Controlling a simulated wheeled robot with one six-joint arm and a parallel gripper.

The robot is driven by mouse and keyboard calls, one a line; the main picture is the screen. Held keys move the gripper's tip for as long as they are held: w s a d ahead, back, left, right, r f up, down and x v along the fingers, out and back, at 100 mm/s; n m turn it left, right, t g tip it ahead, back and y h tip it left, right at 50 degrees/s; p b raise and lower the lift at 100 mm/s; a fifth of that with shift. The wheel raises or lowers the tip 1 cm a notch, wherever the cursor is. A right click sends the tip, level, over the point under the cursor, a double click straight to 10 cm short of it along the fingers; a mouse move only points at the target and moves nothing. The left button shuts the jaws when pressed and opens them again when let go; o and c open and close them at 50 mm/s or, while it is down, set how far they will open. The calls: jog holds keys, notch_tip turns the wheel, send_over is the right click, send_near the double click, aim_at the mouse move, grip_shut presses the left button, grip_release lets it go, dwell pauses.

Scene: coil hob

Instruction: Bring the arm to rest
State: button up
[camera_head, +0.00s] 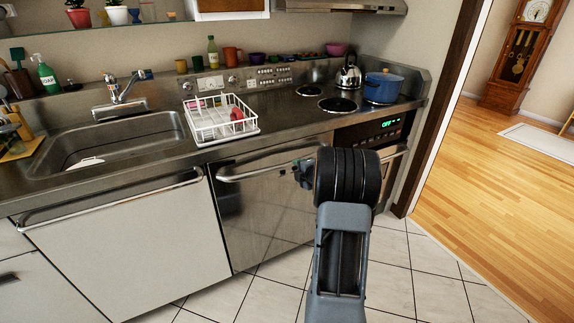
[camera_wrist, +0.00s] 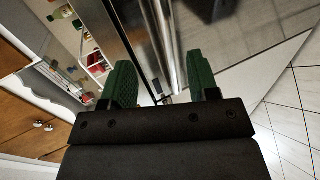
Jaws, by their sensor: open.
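My arm reaches forward over the tiled floor in the head view. My gripper (camera_head: 303,173) is at the front of the counter, by the right part of the steel door's bar handle (camera_head: 250,173), and my own wrist partly hides it. In the wrist view the two green fingers of my gripper (camera_wrist: 162,82) stand apart with no object gripped. A steel bar (camera_wrist: 168,45) shows between the fingers in that view; I cannot tell whether it lies between them or beyond them.
The steel door (camera_head: 260,220) looks shut. The counter holds a white dish rack (camera_head: 222,124), a sink (camera_head: 115,145), a blue pot (camera_head: 382,88) and a kettle (camera_head: 348,76) by the hob. An oven panel (camera_head: 385,125) is right of the door. Tiled floor (camera_head: 270,290) is clear.

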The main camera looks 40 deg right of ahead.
jog(key=s+d+f+m+g+h, duration=0.3)
jog(key=s+f+m+g, duration=0.1)
jog(key=f+m, duration=0.15)
jog(key=s+a+r+m+g+p, duration=0.2)
jog(key=s+a+r+m+g, duration=0.15)
jog(key=s+m, duration=0.3)
jog(key=s+a+r+m+y+p, duration=0.1)
jog(key=s+a+r+p, duration=0.2)
jog(key=a+r, duration=0.3)
jog(key=s+a+r+m+g+y+p, duration=0.1)
jog(key=s+a+r+p, duration=0.3)
jog(key=a, duration=1.1)
jog(key=s+a+r+m+g+y+p, duration=0.1)
jog(key=s+a+r+y+p, duration=0.1)
jog(key=s+a+r, duration=0.5)
jog(key=a+r+p, duration=0.1)
jog(key=a+r, duration=0.2)
jog(key=a, duration=0.1)
jog(key=shift+a+m+y+p, duration=0.25)
jog(key=shift+m+y+p, duration=0.15)
